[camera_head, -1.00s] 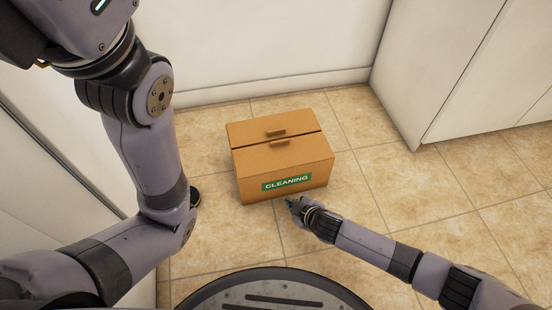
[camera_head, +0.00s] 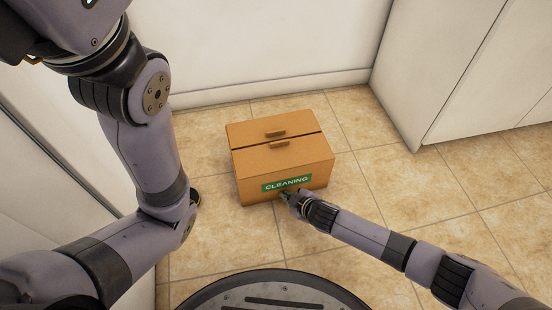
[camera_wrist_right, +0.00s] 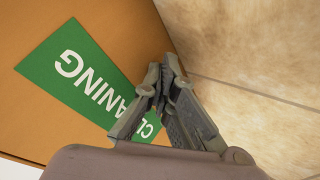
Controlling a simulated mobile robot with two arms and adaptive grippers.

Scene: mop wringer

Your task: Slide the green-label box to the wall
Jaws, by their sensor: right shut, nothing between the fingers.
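The brown cardboard box (camera_head: 272,157) with a green "CLEANING" label (camera_head: 287,183) sits on the tiled floor, a strip of floor between it and the back wall (camera_head: 262,45). My right gripper (camera_head: 284,194) is shut and empty, its tips at the box's front face just below the label. In the right wrist view the shut fingers (camera_wrist_right: 165,82) lie over part of the label (camera_wrist_right: 85,85), close against the box face; I cannot tell whether they touch it. My left arm is in view at the left, but I cannot make out its gripper.
A white cabinet (camera_head: 440,75) stands at the right, apart from the box. A white panel (camera_head: 50,200) runs along the left. Tiled floor (camera_head: 400,180) is free to the right of the box and behind it.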

